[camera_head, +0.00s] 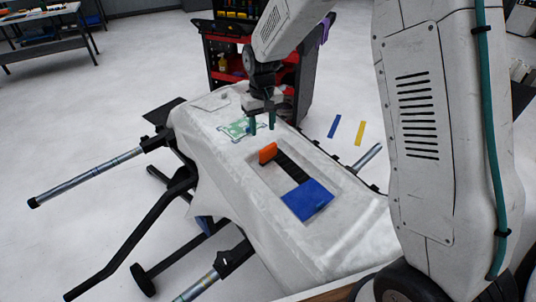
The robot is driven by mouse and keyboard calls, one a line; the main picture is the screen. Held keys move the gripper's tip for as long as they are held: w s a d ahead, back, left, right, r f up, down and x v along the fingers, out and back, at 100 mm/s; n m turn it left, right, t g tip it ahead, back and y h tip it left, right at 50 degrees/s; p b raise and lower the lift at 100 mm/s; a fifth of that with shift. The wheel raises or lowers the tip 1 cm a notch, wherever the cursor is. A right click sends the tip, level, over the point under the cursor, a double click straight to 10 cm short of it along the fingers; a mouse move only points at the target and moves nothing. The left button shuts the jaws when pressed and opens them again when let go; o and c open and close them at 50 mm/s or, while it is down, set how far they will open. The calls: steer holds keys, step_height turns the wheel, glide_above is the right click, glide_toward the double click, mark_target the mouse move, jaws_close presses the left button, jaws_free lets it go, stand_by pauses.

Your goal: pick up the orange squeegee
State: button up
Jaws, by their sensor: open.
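The orange squeegee (268,153) stands on the white draped panel (300,245), at the upper end of a dark strip and left of the picture's middle line of that strip. My gripper (262,128) is above and just behind the squeegee in the picture, with its two dark green fingers pointing down and apart. It is open and holds nothing. A gap shows between the fingertips and the squeegee.
A blue piece (307,200) lies at the lower end of the dark strip (290,167). A green-printed sheet (238,129) lies beside my gripper. A red and black tool cart (224,70) stands behind. Blue (334,126) and yellow (360,133) strips lie on the floor.

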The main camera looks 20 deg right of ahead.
mark_target(266, 148)
steer(key=m, duration=0.1)
steer(key=s+m, duration=0.1)
steer(key=m, duration=0.2)
steer(key=shift+s+d+f+m, duration=0.1)
steer(key=shift+s+f+m, duration=0.3)
steer(key=m, duration=0.2)
steer(key=s+f+m, duration=0.1)
steer(key=m, duration=0.1)
steer(key=shift+s+d, duration=0.1)
steer(key=shift+d, duration=0.05)
steer(key=shift+s+f+m, duration=0.1)
steer(key=shift+s+m, duration=0.05)
steer(key=shift+m, duration=0.95)
steer(key=m, duration=0.3)
steer(key=shift+f+m, duration=0.4)
steer(key=shift+f, duration=0.2)
steer(key=f, duration=0.6)
steer(key=shift+w+f, duration=0.3)
steer(key=shift+f, duration=0.05)
jaws_close()
